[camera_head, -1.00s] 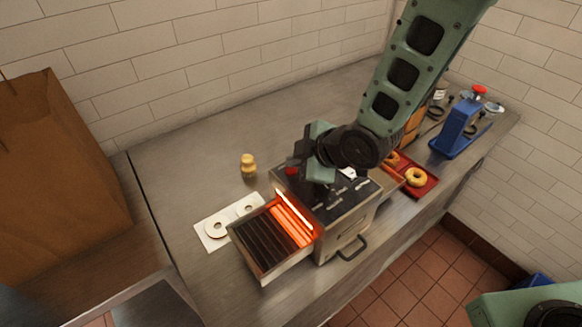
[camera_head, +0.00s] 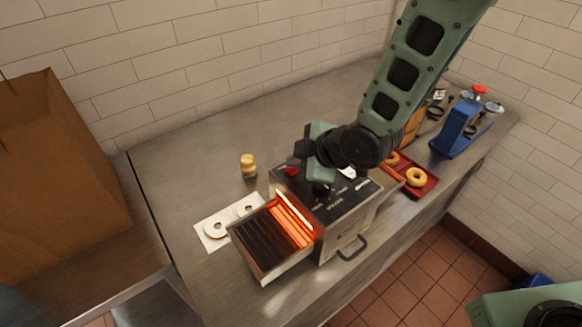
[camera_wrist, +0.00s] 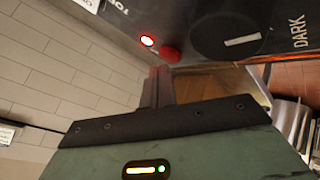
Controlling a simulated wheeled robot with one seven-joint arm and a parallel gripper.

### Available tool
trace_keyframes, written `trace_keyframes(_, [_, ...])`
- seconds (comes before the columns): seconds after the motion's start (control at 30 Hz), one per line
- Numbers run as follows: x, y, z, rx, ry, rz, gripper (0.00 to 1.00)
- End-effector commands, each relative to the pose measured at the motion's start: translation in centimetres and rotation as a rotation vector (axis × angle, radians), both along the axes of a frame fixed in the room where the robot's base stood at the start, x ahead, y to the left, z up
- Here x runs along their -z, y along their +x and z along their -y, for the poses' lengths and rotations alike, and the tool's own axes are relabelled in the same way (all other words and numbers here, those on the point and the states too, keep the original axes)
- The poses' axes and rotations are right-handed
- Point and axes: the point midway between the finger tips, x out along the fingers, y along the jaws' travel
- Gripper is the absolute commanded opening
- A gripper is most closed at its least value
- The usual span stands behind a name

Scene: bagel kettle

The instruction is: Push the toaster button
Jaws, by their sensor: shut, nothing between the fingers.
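The toaster (camera_head: 340,213) stands on the counter, its slotted rack reaching out to the left and its inside glowing orange. Its red button (camera_head: 291,171) is on the top panel near the back left corner. The button also shows in the wrist view (camera_wrist: 170,53), beside a lit white indicator and a black dial marked DARK. My gripper (camera_wrist: 161,70) is shut and empty, its fingertips right by the button's edge; I cannot tell whether they touch. In the head view my gripper is over the back of the toaster, its fingertips hard to make out.
A red tray (camera_head: 428,188) with bagels lies right of the toaster, and a blue device (camera_head: 457,130) stands beyond. A white board (camera_head: 207,240) with rings lies left, near a small tan bottle (camera_head: 248,166). The back left counter is clear.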

Motion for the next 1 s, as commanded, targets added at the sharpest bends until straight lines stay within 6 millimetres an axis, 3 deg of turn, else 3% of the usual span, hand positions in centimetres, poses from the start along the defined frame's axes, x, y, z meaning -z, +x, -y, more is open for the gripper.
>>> trace_keyframes(1.0, [0.75,-0.01,0.01,0.000,0.000,0.000,0.00])
